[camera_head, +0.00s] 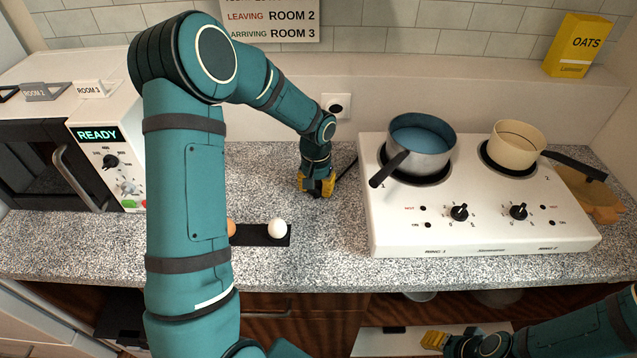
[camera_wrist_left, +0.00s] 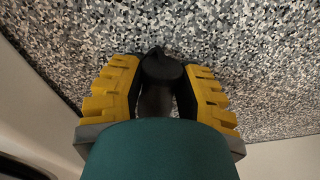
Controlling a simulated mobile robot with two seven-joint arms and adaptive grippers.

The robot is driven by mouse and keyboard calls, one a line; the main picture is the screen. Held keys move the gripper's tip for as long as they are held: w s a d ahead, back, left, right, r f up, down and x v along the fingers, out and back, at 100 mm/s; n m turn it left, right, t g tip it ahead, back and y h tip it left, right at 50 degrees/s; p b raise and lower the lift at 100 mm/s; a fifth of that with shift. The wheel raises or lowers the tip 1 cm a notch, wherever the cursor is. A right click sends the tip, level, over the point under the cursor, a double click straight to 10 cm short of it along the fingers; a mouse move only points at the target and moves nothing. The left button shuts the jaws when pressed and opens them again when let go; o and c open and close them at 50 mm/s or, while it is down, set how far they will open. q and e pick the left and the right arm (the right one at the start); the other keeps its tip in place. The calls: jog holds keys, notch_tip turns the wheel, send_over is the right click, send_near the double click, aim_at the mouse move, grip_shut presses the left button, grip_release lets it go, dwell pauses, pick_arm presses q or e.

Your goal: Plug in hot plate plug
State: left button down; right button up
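The hot plate (camera_head: 490,222) is a white two-ring unit on the right of the counter. My left gripper (camera_head: 318,187) points down at the counter just left of it. In the left wrist view, a black plug (camera_wrist_left: 162,68) sits between the yellow fingers of this gripper (camera_wrist_left: 160,85), with both fingers against its sides. A dark cord (camera_head: 347,168) shows between this gripper and the hot plate. A white wall socket (camera_head: 336,103) with a dark round face is on the wall behind. My right gripper (camera_head: 434,340) is low in front of the counter; its finger opening is unclear.
A blue-lined pan (camera_head: 422,140) and a cream pan (camera_head: 517,133) stand on the rings, handles sticking out. A microwave (camera_head: 60,150) stands at left. A black holder (camera_head: 258,240) with eggs lies at the front. An oats box (camera_head: 577,45) stands on the back ledge.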

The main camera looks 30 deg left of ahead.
aim_at(316, 184)
dwell(0.3)
pick_arm(q)
notch_tip(316, 184, up, 10)
jog(key=shift+p, duration=0.7)
